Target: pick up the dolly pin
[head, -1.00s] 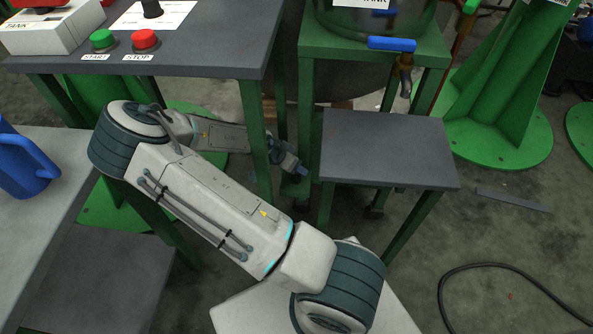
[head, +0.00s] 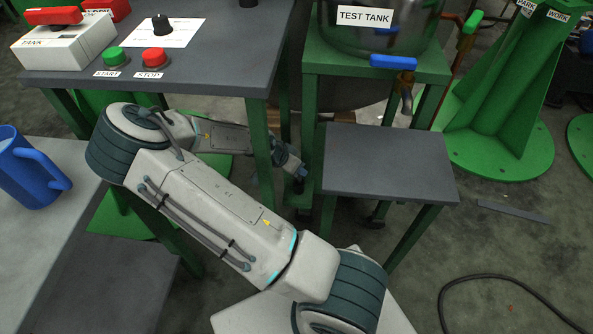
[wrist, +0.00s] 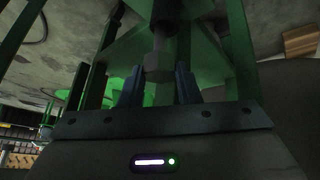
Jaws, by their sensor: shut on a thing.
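In the wrist view, my gripper (wrist: 158,88) has its two blue-grey fingers on either side of the dolly pin (wrist: 158,64), a grey metal piece with a blocky lower end and a thinner shaft. My gripper is shut on it. The shaft's upper end meets a dark round part (wrist: 163,18) of the green structure; I cannot tell whether it is still inside. In the head view, my gripper (head: 301,171) is small and low beside the green legs under the test tank stand, and the pin cannot be made out there.
The grey control table (head: 220,70) with start and stop buttons is above my arm. The test tank (head: 375,40) stands on a green stand. A low grey shelf (head: 388,165) is right of my gripper. A blue jug (head: 35,175) is at left. A black cable lies on the floor.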

